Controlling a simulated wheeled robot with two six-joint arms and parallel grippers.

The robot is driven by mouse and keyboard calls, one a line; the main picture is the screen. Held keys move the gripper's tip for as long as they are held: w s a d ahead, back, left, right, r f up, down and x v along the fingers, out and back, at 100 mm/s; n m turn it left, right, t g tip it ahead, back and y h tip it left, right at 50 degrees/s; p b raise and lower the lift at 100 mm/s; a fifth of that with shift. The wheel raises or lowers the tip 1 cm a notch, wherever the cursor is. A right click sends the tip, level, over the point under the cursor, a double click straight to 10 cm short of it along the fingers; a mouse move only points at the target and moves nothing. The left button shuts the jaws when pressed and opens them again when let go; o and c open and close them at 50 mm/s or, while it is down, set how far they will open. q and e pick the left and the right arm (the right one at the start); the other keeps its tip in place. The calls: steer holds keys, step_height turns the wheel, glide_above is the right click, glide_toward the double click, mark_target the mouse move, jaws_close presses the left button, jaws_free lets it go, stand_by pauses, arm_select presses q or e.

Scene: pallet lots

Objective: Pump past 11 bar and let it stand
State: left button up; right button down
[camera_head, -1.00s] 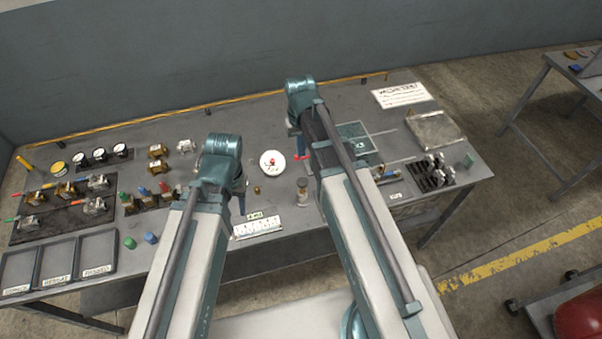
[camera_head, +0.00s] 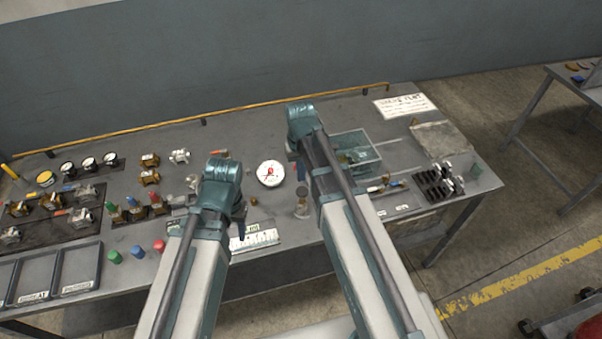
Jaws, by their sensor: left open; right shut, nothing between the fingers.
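A round white dial gauge (camera_head: 270,173) with a red needle faces up on the bench, between my two grippers. Its reading is too small to make out. A pump lever cannot be clearly made out.
A small jar (camera_head: 302,208) and a brass fitting (camera_head: 253,201) stand between my arms. Valves, small gauges and trays (camera_head: 80,268) fill the left. A black rack (camera_head: 434,184) stands right.

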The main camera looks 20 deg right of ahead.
mark_target(301, 191)
steer(key=shift+f+b, duration=2.15)
steer(key=shift+f, duration=0.5)
step_height(301, 191, down, 4)
steer(key=b, duration=0.3)
steer(key=shift+r+b, duration=0.15)
steer(key=shift+b, duration=0.25)
steer(key=shift+s+r, duration=0.1)
steer(key=shift+s, duration=0.1)
steer(key=shift+w+r+p, duration=0.1)
steer(key=shift+r+p, duration=0.55)
steer(key=shift+p, duration=0.2)
step_height(301, 191, up, 13)
steer(key=p, duration=1.3)
steer(key=shift+w, duration=0.1)
